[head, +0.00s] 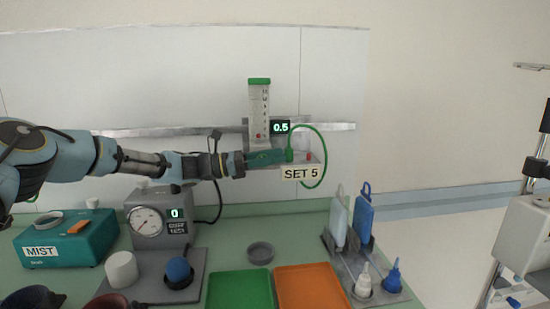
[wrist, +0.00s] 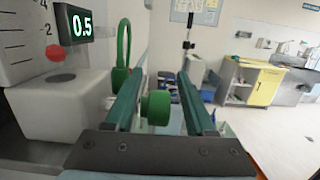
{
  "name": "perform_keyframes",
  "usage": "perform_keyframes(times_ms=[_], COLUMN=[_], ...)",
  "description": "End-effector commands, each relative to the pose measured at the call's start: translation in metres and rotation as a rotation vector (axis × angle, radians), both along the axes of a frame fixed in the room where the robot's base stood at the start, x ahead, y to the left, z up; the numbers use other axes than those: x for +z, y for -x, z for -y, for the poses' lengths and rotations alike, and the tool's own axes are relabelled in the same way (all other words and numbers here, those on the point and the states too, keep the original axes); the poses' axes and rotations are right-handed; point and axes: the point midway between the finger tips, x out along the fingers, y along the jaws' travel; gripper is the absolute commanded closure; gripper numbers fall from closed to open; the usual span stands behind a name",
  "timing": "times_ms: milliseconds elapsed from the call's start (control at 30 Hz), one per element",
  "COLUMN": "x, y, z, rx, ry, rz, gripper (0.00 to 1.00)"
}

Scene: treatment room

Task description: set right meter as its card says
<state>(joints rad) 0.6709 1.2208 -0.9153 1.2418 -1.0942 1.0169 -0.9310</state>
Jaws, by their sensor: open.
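The flow meter (head: 259,112), a clear tube with a green cap and a scale, hangs on the wall rail. Its display (head: 280,127) reads 0.5, and the display also reads 0.5 in the wrist view (wrist: 74,24). A red ball (wrist: 54,57) sits low in the tube. The card (head: 300,173) below it says SET 5. My gripper (head: 284,156) reaches in from the left at the meter's base. In the wrist view its open fingers (wrist: 161,82) stand either side of the round green knob (wrist: 157,107); I cannot tell whether they touch it.
A green hose (head: 325,157) loops beside the knob. Below on the counter are a gauge unit (head: 146,221) reading 0, a MIST box (head: 68,246), a green tray (head: 240,290), an orange tray (head: 312,288) and a bottle rack (head: 345,272) at right.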

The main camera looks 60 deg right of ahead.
Motion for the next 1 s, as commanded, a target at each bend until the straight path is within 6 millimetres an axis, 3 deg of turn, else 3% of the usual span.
perform_keyframes(times_ms=[500,1000], x=[-0.016,-0.015], y=[-0.072,-0.083], z=[-0.053,-0.062], rx=[0.001,-0.001], ry=[-0.001,-0.001], rz=[0.001,-0.001], gripper=[0.45,0.45])
